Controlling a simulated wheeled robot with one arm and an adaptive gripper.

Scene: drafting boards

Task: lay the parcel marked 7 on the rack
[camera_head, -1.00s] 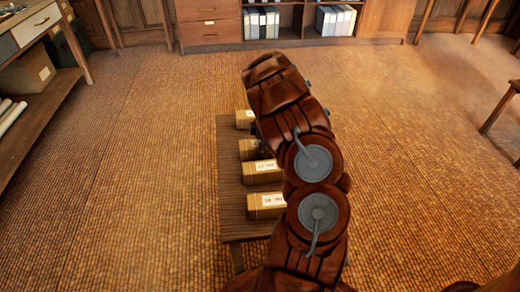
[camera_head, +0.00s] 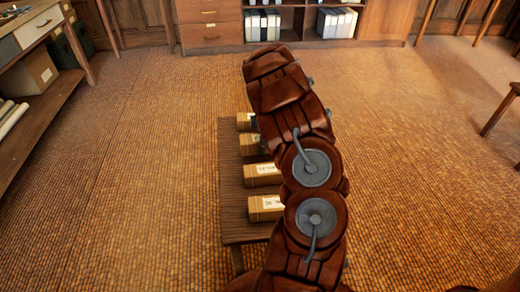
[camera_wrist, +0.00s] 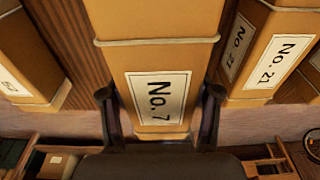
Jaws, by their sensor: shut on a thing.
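The parcel marked No. 7 (camera_wrist: 160,60) is a tan box with a white label and string, in the middle of the wrist view. My gripper (camera_wrist: 159,95) is shut on it, with one dark finger on each side near the labelled end. A slatted brown surface shows beside it; I cannot tell whether the parcel touches that surface. In the head view my arm hides the gripper. I cannot tell which thing in view is the rack.
A parcel marked No. 21 (camera_wrist: 265,60) is close on the right; another (camera_wrist: 30,60) is on the left. In the head view several parcels line a low wooden bench (camera_head: 232,210). A worktable (camera_head: 50,100) stands left, a cabinet (camera_head: 210,30) at the back. Open floor surrounds the bench.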

